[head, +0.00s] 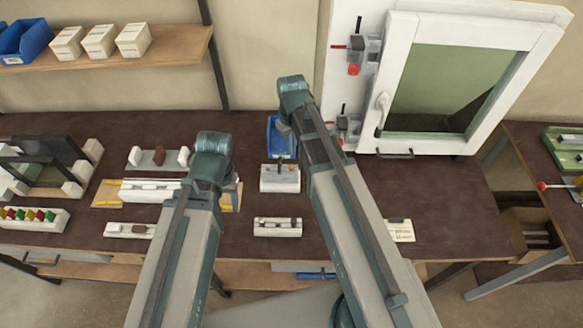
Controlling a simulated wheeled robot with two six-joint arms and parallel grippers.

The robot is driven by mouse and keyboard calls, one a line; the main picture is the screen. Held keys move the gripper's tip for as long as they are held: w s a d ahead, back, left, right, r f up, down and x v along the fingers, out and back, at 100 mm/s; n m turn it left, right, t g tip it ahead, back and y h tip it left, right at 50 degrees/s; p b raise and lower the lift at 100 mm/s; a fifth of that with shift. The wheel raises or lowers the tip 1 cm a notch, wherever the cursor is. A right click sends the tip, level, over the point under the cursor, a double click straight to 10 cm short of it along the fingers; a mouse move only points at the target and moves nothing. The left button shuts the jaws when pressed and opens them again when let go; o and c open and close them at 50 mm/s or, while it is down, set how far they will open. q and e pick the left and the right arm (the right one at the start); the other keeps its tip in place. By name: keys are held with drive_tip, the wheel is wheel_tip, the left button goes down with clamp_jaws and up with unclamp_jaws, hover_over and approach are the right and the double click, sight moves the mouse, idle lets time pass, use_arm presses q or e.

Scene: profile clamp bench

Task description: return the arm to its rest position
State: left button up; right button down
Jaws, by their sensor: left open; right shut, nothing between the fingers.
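My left arm (183,245) rises from the bottom edge in the head view, and its teal joint (212,150) is over the left middle of the bench. My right arm (350,215) reaches further up and left, and its teal joint (294,92) is in front of the back wall, above a blue bin (281,138). The fingers of both grippers cannot be made out; they are hidden behind the arms. I see nothing held by either arm.
The brown bench (450,200) carries a white clamp block (280,180), a smaller fixture (278,227), a rack of coloured pieces (30,217) and a framed window (450,85). A shelf (110,55) holds boxes at upper left. The bench right of my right arm is mostly bare.

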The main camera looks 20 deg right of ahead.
use_arm(q)
wheel_tip(320, 180, down, 6)
drive_tip(key=b, duration=0.6)
drive_tip(key=shift+f, duration=0.25)
use_arm(e)
drive_tip(key=s+a+f, duration=0.3)
drive_tip(key=s+a, duration=0.2)
drive_tip(key=s, duration=0.2)
drive_tip(key=s+a+f+n+h, duration=0.1)
drive_tip(key=s+a+f, duration=0.2)
drive_tip(key=s+a, duration=0.2)
drive_tip(key=shift+s+a+f, duration=0.2)
drive_tip(key=shift+s+a, duration=0.05)
drive_tip(key=shift+s, duration=0.9)
